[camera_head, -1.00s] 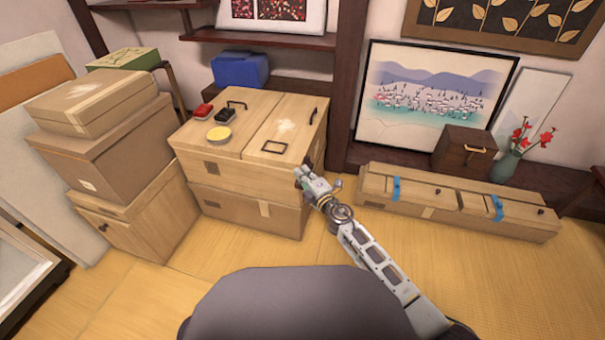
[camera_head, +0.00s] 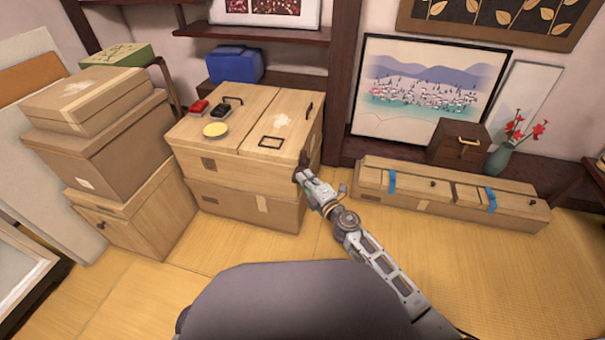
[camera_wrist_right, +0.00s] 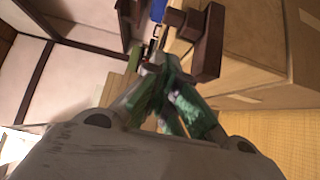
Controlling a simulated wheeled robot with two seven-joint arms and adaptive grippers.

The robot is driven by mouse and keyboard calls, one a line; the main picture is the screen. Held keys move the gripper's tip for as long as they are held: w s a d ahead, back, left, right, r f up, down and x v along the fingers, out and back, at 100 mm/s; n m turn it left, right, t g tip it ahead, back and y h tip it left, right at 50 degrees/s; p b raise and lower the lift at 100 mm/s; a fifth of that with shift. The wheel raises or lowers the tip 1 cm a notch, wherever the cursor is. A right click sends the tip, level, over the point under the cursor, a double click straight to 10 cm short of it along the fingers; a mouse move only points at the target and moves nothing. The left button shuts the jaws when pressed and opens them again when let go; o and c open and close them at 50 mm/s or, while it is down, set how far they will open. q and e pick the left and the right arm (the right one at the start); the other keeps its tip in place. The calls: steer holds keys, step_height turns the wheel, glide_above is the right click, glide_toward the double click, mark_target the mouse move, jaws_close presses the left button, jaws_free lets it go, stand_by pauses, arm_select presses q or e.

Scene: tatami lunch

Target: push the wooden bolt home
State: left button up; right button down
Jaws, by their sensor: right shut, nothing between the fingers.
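A dark brown wooden bolt (camera_wrist_right: 208,45) stands out from the side of a pale wooden chest (camera_wrist_right: 262,45) in the right wrist view. In the head view a small dark part of it (camera_head: 301,167) shows at the right front corner of the chest (camera_head: 240,178). My right gripper (camera_head: 307,180) is beside that corner, close to the bolt. In the right wrist view its green-padded fingers (camera_wrist_right: 163,68) are shut and empty, just left of the bolt. I cannot tell whether they touch it. My left gripper is not in view.
On the chest lie a yellow round item (camera_head: 216,130), a red item (camera_head: 199,107) and a black item (camera_head: 221,112). Stacked boxes (camera_head: 110,150) stand left. A long low box (camera_head: 450,197) lies right. The tatami floor (camera_head: 480,270) in front is clear.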

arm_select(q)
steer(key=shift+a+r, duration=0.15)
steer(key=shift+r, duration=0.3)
arm_select(e)
steer(key=shift+v, duration=2.6)
